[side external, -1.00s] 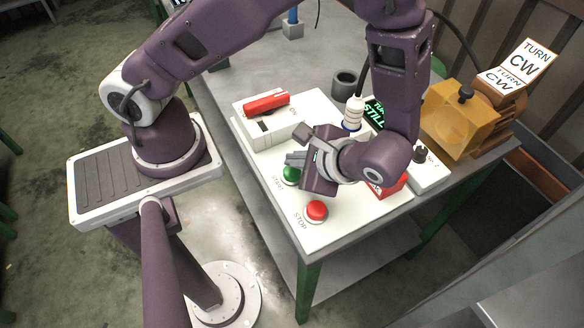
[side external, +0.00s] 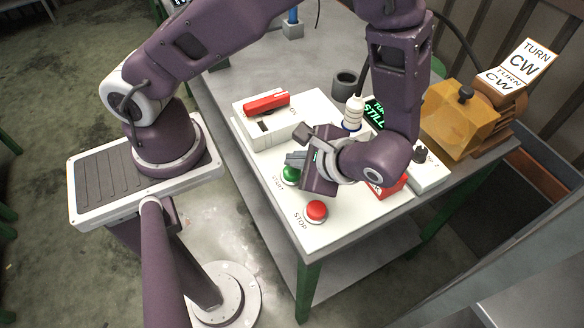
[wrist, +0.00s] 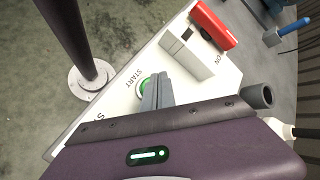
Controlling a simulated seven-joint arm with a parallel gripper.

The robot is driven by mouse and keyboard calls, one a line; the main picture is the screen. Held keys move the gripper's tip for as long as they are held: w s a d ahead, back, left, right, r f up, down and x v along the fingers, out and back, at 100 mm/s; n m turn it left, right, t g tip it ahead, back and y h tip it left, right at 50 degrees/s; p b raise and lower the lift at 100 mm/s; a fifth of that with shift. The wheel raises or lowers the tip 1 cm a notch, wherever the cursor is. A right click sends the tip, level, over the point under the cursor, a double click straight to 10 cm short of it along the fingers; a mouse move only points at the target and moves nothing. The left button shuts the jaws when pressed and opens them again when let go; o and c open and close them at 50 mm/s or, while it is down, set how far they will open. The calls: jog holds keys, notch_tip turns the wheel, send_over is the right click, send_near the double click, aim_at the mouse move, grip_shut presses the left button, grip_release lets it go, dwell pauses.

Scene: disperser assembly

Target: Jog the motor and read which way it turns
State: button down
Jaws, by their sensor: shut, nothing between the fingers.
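The green START button (side external: 290,174) is on the white panel (side external: 268,205); in the wrist view the button (wrist: 146,88) is partly hidden behind my fingers. My gripper (side external: 292,158) is shut and empty, with its fingertips at the button; I cannot tell whether they touch it. The shut fingers also show in the wrist view (wrist: 157,92). The red STOP button (side external: 316,210) is to the front right. A dark display (side external: 375,114) reads "STILL" in green, partly hidden by my arm. A "TURN CW" card (side external: 524,65) stands by the brown motor (side external: 500,97).
A red lever (side external: 266,102) lies on a white switch box (side external: 283,128) marked ON behind the START button. An amber guard (side external: 460,118) with a black knob is at the right.

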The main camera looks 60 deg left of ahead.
aim_at(295, 174)
jog(key=shift+f, duration=0.1)
jog(key=shift+f, duration=0.35)
jog(key=shift+f, duration=0.85)
dwell(1.0)
jog(key=shift+r, duration=1.3)
jog(key=shift+r, duration=2.5)
